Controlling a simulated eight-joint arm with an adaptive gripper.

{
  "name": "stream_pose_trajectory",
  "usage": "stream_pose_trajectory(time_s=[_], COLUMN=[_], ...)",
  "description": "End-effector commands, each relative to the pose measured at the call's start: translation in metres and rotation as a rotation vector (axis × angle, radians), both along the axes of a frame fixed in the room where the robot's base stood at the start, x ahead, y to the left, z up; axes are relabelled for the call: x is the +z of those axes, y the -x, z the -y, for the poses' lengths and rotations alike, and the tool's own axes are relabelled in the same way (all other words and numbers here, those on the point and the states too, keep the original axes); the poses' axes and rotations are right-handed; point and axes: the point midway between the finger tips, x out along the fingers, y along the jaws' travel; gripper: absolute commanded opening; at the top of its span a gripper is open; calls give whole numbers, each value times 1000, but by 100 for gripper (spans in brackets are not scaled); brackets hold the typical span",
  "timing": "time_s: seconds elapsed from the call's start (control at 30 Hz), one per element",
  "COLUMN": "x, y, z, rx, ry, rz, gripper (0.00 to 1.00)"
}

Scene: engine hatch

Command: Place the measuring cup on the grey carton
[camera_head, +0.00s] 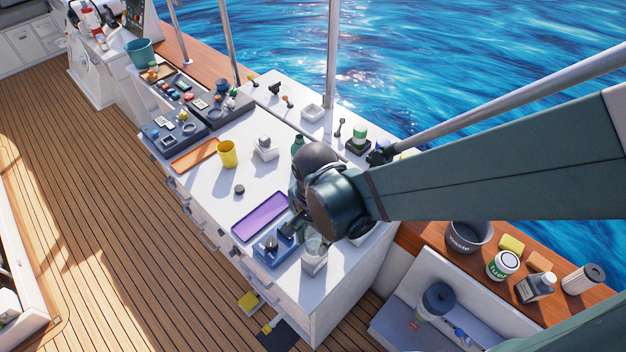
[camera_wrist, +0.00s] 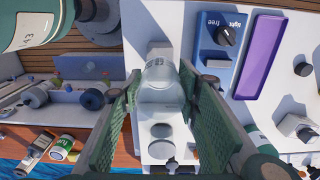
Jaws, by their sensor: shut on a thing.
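The measuring cup (camera_wrist: 160,88) is clear with faint markings. In the wrist view it sits between the two green finger pads of my gripper (camera_wrist: 160,72), which is shut on it. In the head view the cup (camera_head: 314,245) appears over the top of the grey carton (camera_head: 313,264), near the front corner of the white hatch top. The carton (camera_wrist: 159,49) shows partly behind the cup in the wrist view. I cannot tell whether the cup's base touches it. My arm hides much of my gripper in the head view.
A blue knob unit (camera_head: 272,256) stands just left of the carton, with a purple tray (camera_head: 260,217) behind it. A yellow cup (camera_head: 228,154) and an orange tray (camera_head: 195,155) are farther back. The hatch edge drops off close in front of the carton.

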Motion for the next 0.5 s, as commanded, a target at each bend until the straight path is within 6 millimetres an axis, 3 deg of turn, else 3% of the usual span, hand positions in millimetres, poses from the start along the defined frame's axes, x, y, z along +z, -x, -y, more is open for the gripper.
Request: stream_pose_trajectory(time_s=[0.5], x=[-28], y=[0], z=[0], rx=[0], ry=[0], rz=[0], gripper=[20])
